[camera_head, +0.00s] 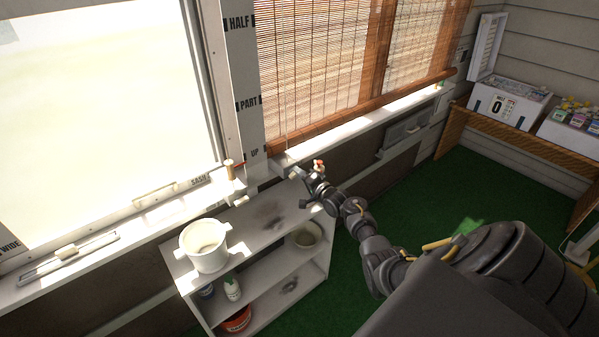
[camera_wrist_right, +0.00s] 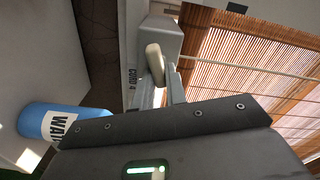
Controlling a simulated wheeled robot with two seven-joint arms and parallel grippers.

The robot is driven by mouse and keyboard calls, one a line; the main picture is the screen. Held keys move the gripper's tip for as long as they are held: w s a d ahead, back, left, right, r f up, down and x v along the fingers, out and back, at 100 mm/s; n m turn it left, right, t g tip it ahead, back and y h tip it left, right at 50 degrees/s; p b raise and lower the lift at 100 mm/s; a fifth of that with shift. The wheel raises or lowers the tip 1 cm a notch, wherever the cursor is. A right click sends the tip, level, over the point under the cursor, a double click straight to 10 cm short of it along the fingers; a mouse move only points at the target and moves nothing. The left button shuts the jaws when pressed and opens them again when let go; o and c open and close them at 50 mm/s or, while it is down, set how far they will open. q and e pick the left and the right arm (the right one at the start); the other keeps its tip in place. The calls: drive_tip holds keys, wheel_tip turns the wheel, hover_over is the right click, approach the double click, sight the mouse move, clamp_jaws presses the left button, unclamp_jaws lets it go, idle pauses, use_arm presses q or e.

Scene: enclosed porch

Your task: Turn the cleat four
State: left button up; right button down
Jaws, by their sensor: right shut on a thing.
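Cleat four shows in the right wrist view as a cream rounded handle (camera_wrist_right: 155,64) on a grey block, beside a strip lettered "CORD 4" (camera_wrist_right: 131,84). My right gripper (camera_head: 308,176) reaches the sill just below the slatted blind in the head view. It is shut on the cleat's handle, with a finger close against it in the wrist view. The gripper hides most of the cleat in the head view, and the handle's exact angle is hard to tell. My left gripper is not in view.
A brown slatted blind (camera_head: 325,65) hangs above the sill, beside a post lettered "HALF", "PART" and "UP" (camera_head: 246,100). A shelf unit (camera_head: 262,240) with a white pot (camera_head: 205,246) stands below. Green floor is open at right.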

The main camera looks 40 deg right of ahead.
drive_tip(key=shift+f+m+p, duration=0.2)
drive_tip(key=shift+m+p, duration=0.25)
drive_tip(key=shift+m, duration=1.65)
drive_tip(key=c, duration=1.4)
unclamp_jaws()
drive_tip(key=shift+c, duration=0.2)
drive_tip(key=s, duration=1)
drive_tip(key=shift+s, duration=0.4)
drive_tip(key=shift+a, duration=0.1)
